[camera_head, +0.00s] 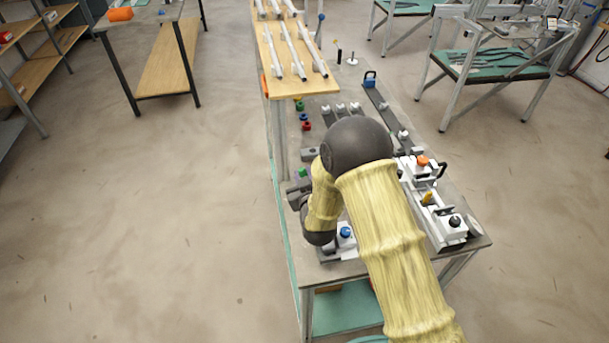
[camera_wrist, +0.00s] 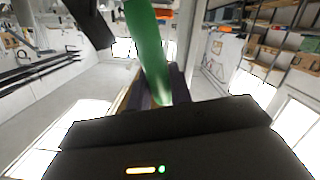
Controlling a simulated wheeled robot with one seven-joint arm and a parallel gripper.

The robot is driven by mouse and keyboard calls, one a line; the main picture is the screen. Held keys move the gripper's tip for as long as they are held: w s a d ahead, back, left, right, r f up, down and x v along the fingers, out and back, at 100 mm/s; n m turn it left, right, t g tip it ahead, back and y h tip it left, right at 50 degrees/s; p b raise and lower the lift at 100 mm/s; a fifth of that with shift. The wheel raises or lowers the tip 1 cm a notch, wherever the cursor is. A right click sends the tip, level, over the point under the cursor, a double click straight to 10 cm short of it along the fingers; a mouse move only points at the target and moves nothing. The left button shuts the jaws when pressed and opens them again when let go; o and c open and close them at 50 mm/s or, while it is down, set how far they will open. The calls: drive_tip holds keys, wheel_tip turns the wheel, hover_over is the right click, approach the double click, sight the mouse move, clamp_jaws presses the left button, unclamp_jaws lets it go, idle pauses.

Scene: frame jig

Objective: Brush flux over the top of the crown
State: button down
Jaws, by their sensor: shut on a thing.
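A green rod-like piece (camera_wrist: 148,48), which looks like the handle of the flux brush, stands up in the wrist view. My gripper (camera_wrist: 158,88) is shut on its lower end, and dark finger parts show on both sides of it. The bristles cannot be made out. In the head view my arm covers the middle of the bench, and a small green spot (camera_head: 303,172) shows at its left beside dark parts. I cannot tell whether it is the held piece. I cannot pick out the crown; my arm may hide it.
The bench (camera_head: 478,240) carries white clamp blocks (camera_head: 452,228) at right, with orange, yellow and black parts. A blue-topped block (camera_head: 345,232) stands at the front left. Small coloured pieces (camera_head: 304,116) lie further back, before a wooden board (camera_head: 270,62) with pale tubes. Floor at left is clear.

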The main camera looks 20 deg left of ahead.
drive_tip(key=shift+r+p, duration=1.4)
drive_tip(key=shift+r, duration=2.05)
